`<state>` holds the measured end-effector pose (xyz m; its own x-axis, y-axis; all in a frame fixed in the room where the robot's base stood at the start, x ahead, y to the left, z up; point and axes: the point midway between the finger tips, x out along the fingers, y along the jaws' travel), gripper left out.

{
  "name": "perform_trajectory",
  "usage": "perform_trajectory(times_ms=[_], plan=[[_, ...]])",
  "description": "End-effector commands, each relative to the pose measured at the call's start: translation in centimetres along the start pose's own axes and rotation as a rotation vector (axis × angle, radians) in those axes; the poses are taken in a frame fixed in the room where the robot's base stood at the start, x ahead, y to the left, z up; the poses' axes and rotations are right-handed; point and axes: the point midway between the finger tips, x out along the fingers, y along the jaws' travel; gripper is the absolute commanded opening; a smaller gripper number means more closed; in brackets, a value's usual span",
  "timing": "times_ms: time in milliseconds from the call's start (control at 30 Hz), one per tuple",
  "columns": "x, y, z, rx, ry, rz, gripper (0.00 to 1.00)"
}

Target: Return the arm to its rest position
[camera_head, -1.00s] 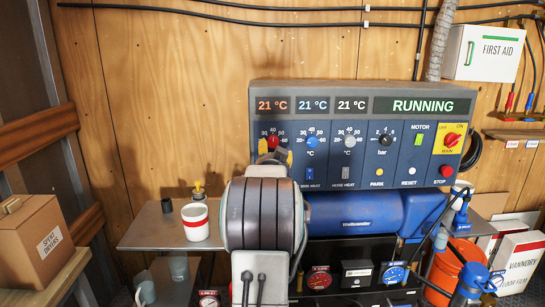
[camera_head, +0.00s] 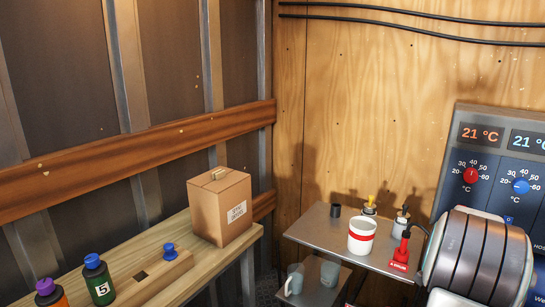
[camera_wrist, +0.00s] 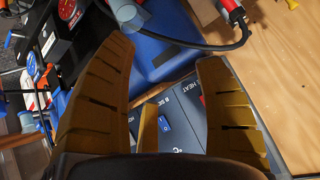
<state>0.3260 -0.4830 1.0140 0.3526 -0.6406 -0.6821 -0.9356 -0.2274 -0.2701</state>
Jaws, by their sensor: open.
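My gripper (camera_wrist: 168,52) is open and empty in the wrist view, its two yellow-brown fingers spread apart. Between and beyond them lie the dark control panel (camera_wrist: 180,128) with a blue switch (camera_wrist: 164,124), and the blue cylinder (camera_wrist: 160,30). In the head view my arm's ribbed grey part fills the lower right corner, in front of the panel (camera_head: 470,150). The fingers do not show in the head view.
A metal shelf (camera_head: 310,232) carries a red-banded white mug (camera_head: 362,236) and a red-based fitting (camera_head: 400,252) close beside my arm. A wooden bench (camera_head: 150,240) at left holds a cardboard box (camera_head: 220,205) and capped bottles (camera_head: 98,278). A black hose (camera_wrist: 215,45) crosses the wrist view.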

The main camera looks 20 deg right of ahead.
Motion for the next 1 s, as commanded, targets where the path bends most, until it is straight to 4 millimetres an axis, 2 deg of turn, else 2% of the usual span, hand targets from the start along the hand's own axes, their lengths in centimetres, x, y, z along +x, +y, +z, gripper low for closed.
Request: perform_trajectory(times_ms=[33,167,200,267,300,367,500,600,700,833,1000], plan=[[-0.1,1.3,3.2,-0.052,-0.106,0.039,0.64],[-3.0,4.3,10.8,-0.189,-0.377,0.109,0.64],[-4.6,4.8,13.0,-0.232,-0.457,0.119,0.64],[-7.3,5.0,16.0,-0.304,-0.565,0.119,0.64],[-9.3,4.9,17.9,-0.353,-0.632,0.114,0.64],[-12.4,4.6,20.5,-0.429,-0.721,0.101,0.64],[-19.9,3.5,25.7,-0.613,-0.854,0.051,0.64],[-23.9,2.7,28.1,-0.735,-0.862,-0.001,0.64],[-26.8,1.5,29.7,-0.857,-0.81,-0.082,0.64],[-29.8,0.1,31.0,-0.997,-0.731,-0.2,0.64],[-33.1,-2.0,31.8,-1.132,-0.63,-0.354,0.64]])
